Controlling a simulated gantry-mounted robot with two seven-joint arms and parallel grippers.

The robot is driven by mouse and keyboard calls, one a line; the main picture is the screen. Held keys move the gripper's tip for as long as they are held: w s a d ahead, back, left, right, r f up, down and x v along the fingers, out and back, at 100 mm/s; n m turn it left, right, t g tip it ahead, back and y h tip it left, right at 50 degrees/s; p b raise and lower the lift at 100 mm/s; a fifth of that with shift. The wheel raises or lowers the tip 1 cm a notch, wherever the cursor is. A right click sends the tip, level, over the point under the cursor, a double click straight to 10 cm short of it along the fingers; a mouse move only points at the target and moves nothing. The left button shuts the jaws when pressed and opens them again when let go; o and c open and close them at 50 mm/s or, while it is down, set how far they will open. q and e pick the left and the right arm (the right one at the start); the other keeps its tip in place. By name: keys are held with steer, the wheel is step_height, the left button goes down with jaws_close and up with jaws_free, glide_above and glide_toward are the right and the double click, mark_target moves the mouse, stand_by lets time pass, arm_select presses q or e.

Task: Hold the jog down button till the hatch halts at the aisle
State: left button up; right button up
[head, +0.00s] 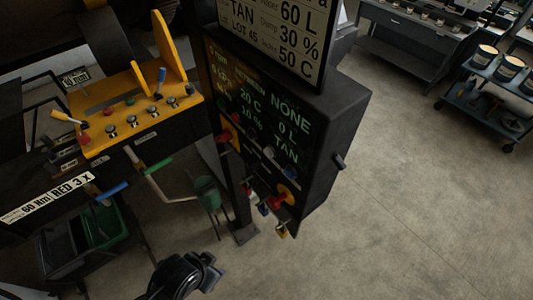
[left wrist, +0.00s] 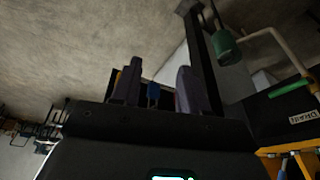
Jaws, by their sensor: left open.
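Which control is the jog down button cannot be read, and I cannot pick out the hatch. My left gripper (head: 211,272) is low in the head view, apart from the console and the dark panel. My right gripper is not in view.
A dark panel box (head: 320,150) with lit readouts and red, blue and yellow controls stands in the centre. Blue (head: 112,191) and green (head: 158,165) handles jut out below the console. A green bin (head: 105,225) sits lower left. Concrete floor (head: 400,210) is clear at right.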

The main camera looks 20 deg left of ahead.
arm_select(q)
jaws_close()
stand_by(1.5)
